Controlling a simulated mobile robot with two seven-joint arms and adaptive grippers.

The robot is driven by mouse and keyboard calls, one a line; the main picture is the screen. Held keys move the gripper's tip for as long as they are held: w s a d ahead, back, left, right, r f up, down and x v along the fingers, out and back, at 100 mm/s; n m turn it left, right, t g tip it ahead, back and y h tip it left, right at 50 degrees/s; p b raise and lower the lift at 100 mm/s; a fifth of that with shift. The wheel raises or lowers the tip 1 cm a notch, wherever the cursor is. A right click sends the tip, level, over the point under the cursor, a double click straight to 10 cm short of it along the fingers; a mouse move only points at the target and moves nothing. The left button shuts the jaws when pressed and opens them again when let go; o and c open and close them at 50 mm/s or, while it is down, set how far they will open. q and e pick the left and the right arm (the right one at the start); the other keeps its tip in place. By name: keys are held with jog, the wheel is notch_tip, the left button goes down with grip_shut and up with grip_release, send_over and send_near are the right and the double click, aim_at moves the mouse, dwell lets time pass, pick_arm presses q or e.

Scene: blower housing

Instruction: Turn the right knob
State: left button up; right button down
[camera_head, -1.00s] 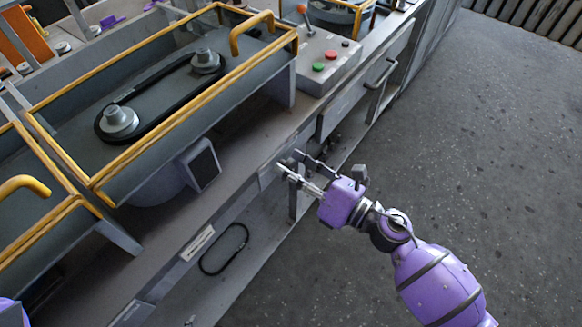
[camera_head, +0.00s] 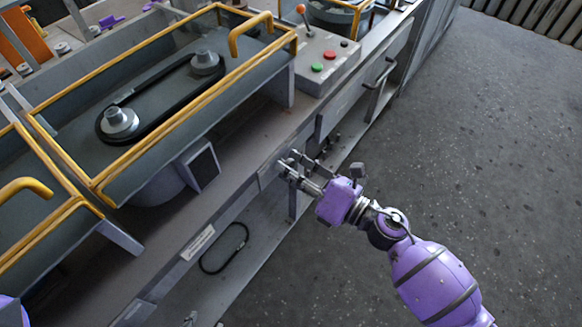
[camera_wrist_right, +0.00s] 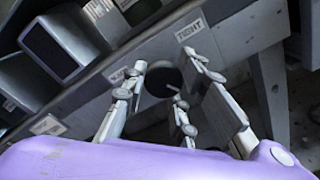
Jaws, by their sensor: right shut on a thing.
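The right knob (camera_wrist_right: 163,80) is a round dark knob on the bench's grey front panel, seen between my fingers in the right wrist view. My right gripper (camera_head: 286,165) reaches the panel from the right in the head view, and its fingers hide the knob there. In the right wrist view my right gripper (camera_wrist_right: 168,72) has its fingers on both sides of the knob and is shut on it. I cannot make out the knob's exact angle. My left gripper is not in view.
Small label plates (camera_wrist_right: 190,31) sit beside the knob. Above is the bench top with a yellow-railed belt housing (camera_head: 160,95) and a control box (camera_head: 325,60) with red and green buttons. A black loop (camera_head: 224,248) lies on the lower shelf. The floor at right is clear.

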jog(key=m+p, duration=0.1)
jog(key=m, duration=0.2)
jog(key=r+m+p, duration=0.1)
jog(key=m+p, duration=0.1)
jog(key=m, duration=0.1)
jog(key=shift+w+a, duration=0.1)
jog(key=shift+w, duration=0.05)
jog(key=shift+m, duration=0.3)
dwell(0.4)
jog(key=c, duration=1.5)
grip_release()
jog(key=shift+r, duration=0.1)
jog(key=shift+c, duration=0.2)
jog(key=shift+f, duration=0.3)
